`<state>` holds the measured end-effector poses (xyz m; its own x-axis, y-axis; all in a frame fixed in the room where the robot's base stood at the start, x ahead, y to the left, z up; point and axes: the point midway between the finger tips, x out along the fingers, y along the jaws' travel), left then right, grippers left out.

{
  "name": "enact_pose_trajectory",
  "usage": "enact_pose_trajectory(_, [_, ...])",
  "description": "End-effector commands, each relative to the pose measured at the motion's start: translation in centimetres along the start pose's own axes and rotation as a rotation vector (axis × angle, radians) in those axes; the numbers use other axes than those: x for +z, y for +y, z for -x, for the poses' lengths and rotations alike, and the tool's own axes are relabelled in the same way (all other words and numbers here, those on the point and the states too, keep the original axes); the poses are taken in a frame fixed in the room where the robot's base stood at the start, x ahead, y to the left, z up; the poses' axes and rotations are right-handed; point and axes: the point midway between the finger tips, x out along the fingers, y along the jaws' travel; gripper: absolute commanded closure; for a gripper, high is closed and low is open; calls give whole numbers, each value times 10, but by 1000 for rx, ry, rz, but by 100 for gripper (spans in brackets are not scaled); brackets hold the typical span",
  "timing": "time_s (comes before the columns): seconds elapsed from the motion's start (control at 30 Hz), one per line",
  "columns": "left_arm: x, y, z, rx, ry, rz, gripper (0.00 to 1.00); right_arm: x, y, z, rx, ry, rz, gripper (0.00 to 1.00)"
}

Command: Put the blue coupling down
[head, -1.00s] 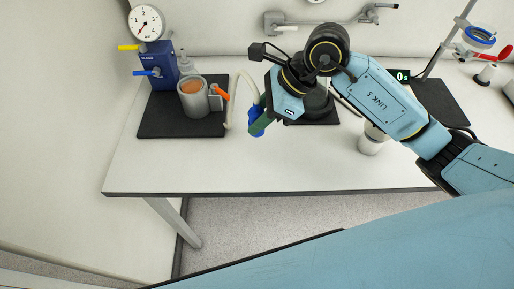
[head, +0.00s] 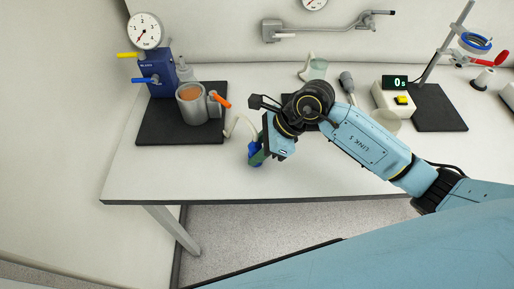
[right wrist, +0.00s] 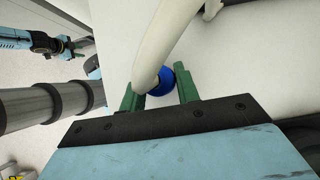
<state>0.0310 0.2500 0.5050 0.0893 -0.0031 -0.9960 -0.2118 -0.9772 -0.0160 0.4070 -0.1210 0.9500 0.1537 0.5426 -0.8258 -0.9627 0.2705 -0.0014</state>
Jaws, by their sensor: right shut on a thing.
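The blue coupling (head: 254,152) is at the end of a cream hose (head: 238,122), near the front of the white table. My right gripper (head: 257,158) is shut on it, with a green finger on either side. In the right wrist view the blue coupling (right wrist: 162,82) sits between the two green fingertips (right wrist: 160,90), with the hose running into it. The fingers partly hide it, and I cannot tell whether it touches the table.
On a black mat (head: 150,130) at left stand a blue pump block with a gauge (head: 160,75) and a metal cup (head: 192,108) with an orange-handled valve. A timer (head: 396,98) and a stand are at right. The table's front centre is clear.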

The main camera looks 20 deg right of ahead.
Motion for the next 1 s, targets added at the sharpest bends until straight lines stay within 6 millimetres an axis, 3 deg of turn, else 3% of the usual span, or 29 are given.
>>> enact_pose_trajectory(0.03, [0,0,-3,0,0,0,66,-1,0,-2,0,0,1,99])
enact_pose_trajectory(0.07, [0,0,-2,0,0,0,66,-1,0,-1,0,0,0,65])
enact_pose_trajectory(0.2, [0,0,-1,0,1,-1,66,-1,0,-1,1,0,0,47])
enact_pose_trajectory(0.57, [-1,0,1,0,2,-2,66,1,0,3,0,0,0,47])
enact_pose_trajectory(0.67, [-1,0,1,0,2,-2,66,0,-1,16,-3,1,0,47])
enact_pose_trajectory(1.0, [-2,0,0,0,3,-2,66,0,-1,88,-4,2,2,47])
